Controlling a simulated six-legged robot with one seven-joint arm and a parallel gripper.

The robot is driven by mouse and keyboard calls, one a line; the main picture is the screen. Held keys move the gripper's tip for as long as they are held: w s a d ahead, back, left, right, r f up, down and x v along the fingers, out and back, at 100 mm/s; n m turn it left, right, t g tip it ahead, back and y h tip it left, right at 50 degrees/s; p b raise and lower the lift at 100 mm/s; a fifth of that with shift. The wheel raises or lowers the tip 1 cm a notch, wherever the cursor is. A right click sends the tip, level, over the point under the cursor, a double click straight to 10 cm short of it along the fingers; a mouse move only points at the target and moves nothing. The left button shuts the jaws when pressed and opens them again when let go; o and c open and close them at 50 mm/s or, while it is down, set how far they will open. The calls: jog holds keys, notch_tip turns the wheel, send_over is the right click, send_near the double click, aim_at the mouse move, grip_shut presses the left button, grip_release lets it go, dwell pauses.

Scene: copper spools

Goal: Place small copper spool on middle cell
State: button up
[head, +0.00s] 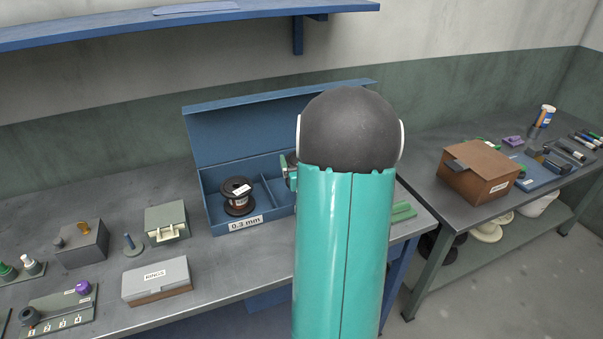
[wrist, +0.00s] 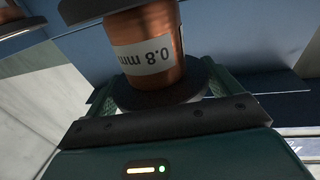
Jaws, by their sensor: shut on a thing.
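A copper spool (wrist: 150,45) with dark flanges and a white "0.8 mm" label sits between the fingers of my gripper (wrist: 158,95) in the wrist view. The label reads upside down there. My gripper is shut on this spool. In the head view my arm hides the spool and most of the gripper. The open blue box (head: 220,215) has dividers inside. Its left cell holds a dark spool (head: 238,196) with a white label. The middle cell (head: 275,188) is partly visible beside my arm; its right part is hidden.
A "0.3 mm" label (head: 245,224) is on the box front. The raised lid (head: 240,130) stands behind. A grey-green case (head: 166,222) and a "RINGS" box (head: 156,281) lie left on the bench. A brown box (head: 480,172) is on the right bench. A blue shelf (head: 180,27) hangs above.

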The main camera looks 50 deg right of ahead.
jog(key=w+d+f, duration=0.1)
jog(key=f, duration=0.1)
jog(key=w+d+f, duration=0.1)
jog(key=shift+w+d+f, duration=0.1)
jog(key=shift+d+f, duration=0.25)
jog(key=shift+f, duration=0.05)
notch_tip(320, 180, down, 3)
jog(key=shift+w+d+f, duration=0.1)
jog(key=shift+w+d, duration=0.05)
jog(key=shift+f, duration=0.1)
jog(key=shift+f, duration=0.4)
